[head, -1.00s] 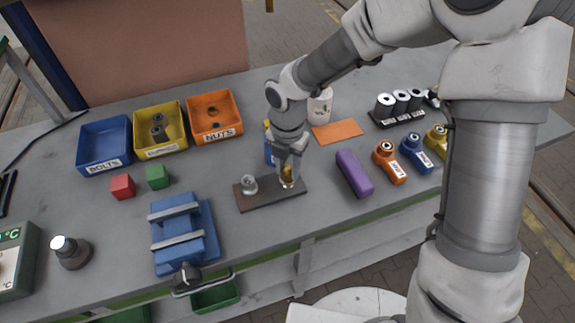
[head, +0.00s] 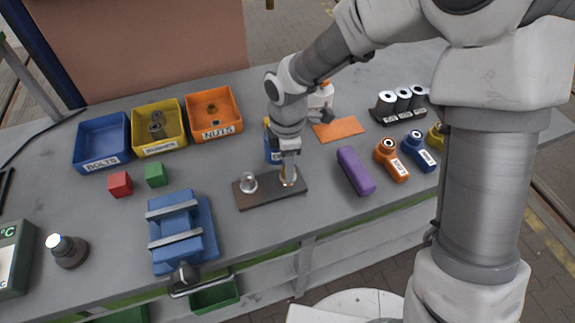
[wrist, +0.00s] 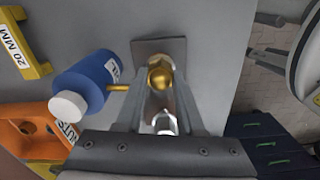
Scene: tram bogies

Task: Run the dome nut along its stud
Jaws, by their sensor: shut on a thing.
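A dark plate (head: 268,194) lies on the bench and also shows in the wrist view (wrist: 160,48). A brass dome nut (wrist: 160,78) is at its right end in the head view. My gripper (head: 288,181) points down over that end and is shut on the brass nut, with a finger on either side in the wrist view (wrist: 160,88). The stud under it is hidden, so how far the nut is threaded cannot be told. A silvery domed piece (head: 249,182) stands at the plate's left end and shows between my fingers' bases in the wrist view (wrist: 165,123).
A blue oil can (wrist: 86,84) stands close behind the plate, its spout toward my fingers. A blue vise (head: 178,235) is at front left, a purple block (head: 355,171) to the right. Blue (head: 102,143), yellow (head: 159,128) and orange (head: 214,114) bins stand at back left.

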